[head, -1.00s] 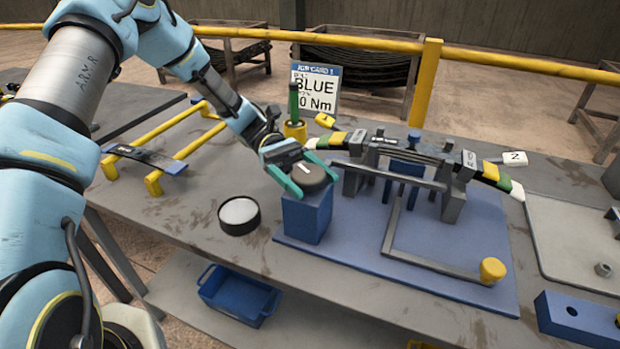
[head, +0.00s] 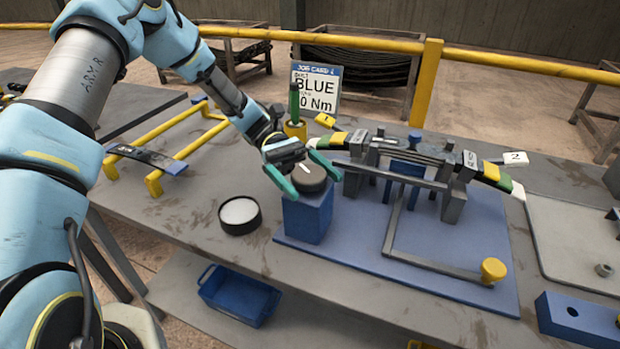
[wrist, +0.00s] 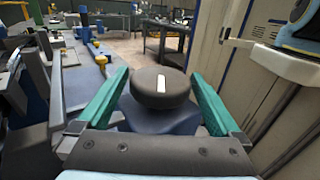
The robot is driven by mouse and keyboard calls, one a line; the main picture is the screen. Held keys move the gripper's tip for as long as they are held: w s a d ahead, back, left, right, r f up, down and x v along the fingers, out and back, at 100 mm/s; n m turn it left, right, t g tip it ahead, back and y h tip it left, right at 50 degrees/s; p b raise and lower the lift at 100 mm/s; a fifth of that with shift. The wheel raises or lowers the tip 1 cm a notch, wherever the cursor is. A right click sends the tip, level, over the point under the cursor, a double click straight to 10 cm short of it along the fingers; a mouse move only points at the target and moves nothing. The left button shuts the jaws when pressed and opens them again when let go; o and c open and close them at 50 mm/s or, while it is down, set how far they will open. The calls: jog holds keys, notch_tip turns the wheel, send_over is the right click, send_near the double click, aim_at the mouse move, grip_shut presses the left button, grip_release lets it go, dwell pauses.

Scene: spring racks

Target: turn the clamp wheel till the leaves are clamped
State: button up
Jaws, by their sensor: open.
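The clamp wheel (head: 308,178) is a dark round knob with a white mark, on top of a blue block (head: 308,216) at the left of the blue fixture plate (head: 350,237). In the wrist view the wheel (wrist: 160,88) sits between the two green fingers. My gripper (head: 313,177) is open, its fingers on either side of the wheel with gaps showing in the wrist view. The stacked leaves (head: 408,151) lie across the fixture between grey uprights, with yellow, green and white banded ends. Whether they are pressed tight is too small to tell.
A yellow-knobbed bent bar (head: 430,266) lies on the plate. A round tub (head: 239,214) with white contents is left of the block. A job card (head: 315,88) reading BLUE and a green-handled tool (head: 294,103) stand behind. A yellow rack (head: 190,148) is at left.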

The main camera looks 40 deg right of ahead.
jog(key=w+b, duration=0.3)
jog(key=w, duration=0.8)
jog(key=shift+d+b, duration=0.2)
jog(key=shift+b, duration=0.2)
jog(key=shift+s, duration=0.15)
